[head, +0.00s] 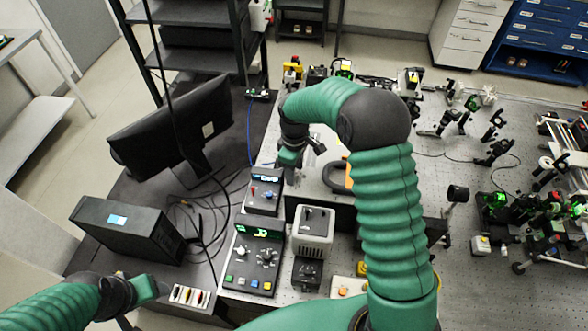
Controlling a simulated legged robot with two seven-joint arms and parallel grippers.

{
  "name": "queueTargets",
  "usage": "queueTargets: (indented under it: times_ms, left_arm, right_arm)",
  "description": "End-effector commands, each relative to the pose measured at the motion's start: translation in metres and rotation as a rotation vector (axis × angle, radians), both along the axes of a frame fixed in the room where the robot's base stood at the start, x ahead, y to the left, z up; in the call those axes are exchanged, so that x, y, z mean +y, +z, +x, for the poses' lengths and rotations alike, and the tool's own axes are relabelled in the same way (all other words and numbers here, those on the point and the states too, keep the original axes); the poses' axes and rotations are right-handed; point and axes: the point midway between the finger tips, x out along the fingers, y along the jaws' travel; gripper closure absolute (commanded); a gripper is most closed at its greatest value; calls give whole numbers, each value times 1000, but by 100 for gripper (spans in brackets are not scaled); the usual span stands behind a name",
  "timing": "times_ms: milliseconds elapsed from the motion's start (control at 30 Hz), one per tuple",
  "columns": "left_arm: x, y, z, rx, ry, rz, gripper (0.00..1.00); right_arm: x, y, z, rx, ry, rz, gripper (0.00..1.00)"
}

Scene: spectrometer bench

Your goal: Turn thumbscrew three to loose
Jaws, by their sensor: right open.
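I cannot pick out thumbscrew three or its setting; the thumbscrews are too small to tell or hidden behind my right arm. My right gripper (302,152) points down and is open, above the bench behind the small control box with a red and a blue knob. A pale housing with a dark curved part (335,176) stands just right of it, partly covered by my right arm. I cannot tell whether the gripper touches anything. My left gripper (146,292) is low at the left, near the desk's front edge, with its fingers unclear.
A control box (264,192), a larger panel with knobs and coloured buttons (253,258) and a grey device (313,232) stand close together. A monitor (175,130) and a black box (125,228) are at left. Optics posts crowd the perforated table at right.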

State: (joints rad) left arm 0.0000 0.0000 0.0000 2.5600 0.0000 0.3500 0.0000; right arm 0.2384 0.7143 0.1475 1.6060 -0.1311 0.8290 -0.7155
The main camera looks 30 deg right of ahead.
Motion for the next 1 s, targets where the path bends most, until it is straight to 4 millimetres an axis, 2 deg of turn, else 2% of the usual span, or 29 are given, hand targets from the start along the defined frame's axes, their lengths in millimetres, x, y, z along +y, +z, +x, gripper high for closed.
queueTargets:
  times_ms: [133,233,367,600,700,833,1000]
  left_arm:
    - [0,-2,0,0,0,0,35]
    - [0,-7,0,0,0,0,35]
    - [0,-19,0,0,0,0,35]
    - [0,-34,0,0,0,0,35]
    - [0,-37,0,0,0,0,35]
    - [0,-38,0,0,0,0,35]
    - [0,-38,0,0,0,0,35]
  right_arm:
    - [0,3,1,-1,0,0,52]
    - [0,14,1,-4,0,0,52]
    - [-1,46,2,-7,-1,-1,52]
    - [-1,117,2,-7,-1,-1,52]
    - [0,141,2,-5,0,0,52]
    - [0,161,2,-1,0,1,52]
    - [0,168,1,1,0,1,52]
